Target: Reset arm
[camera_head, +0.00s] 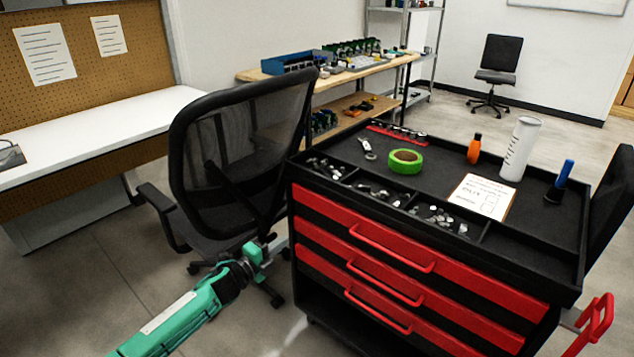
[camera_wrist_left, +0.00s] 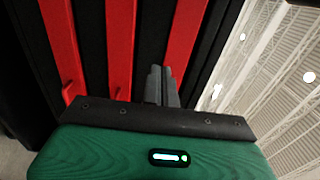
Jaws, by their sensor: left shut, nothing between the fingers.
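My left arm comes in from the lower left of the head view. My left gripper (camera_head: 280,243) is beside the left side of the red and black tool cart (camera_head: 420,262), in front of the mesh office chair. It is shut and empty. In the left wrist view its grey fingers (camera_wrist_left: 163,86) are together, with the cart's red drawer fronts (camera_wrist_left: 120,50) beyond them. I cannot tell whether the fingertips touch the cart. My right gripper is not in either view.
On the cart top are green tape (camera_head: 405,161), an orange bottle (camera_head: 474,148), a white cylinder (camera_head: 519,148), a paper (camera_head: 482,196) and bins of small parts. A black mesh chair (camera_head: 235,150) stands left of the cart. A white bench (camera_head: 80,135) is further left.

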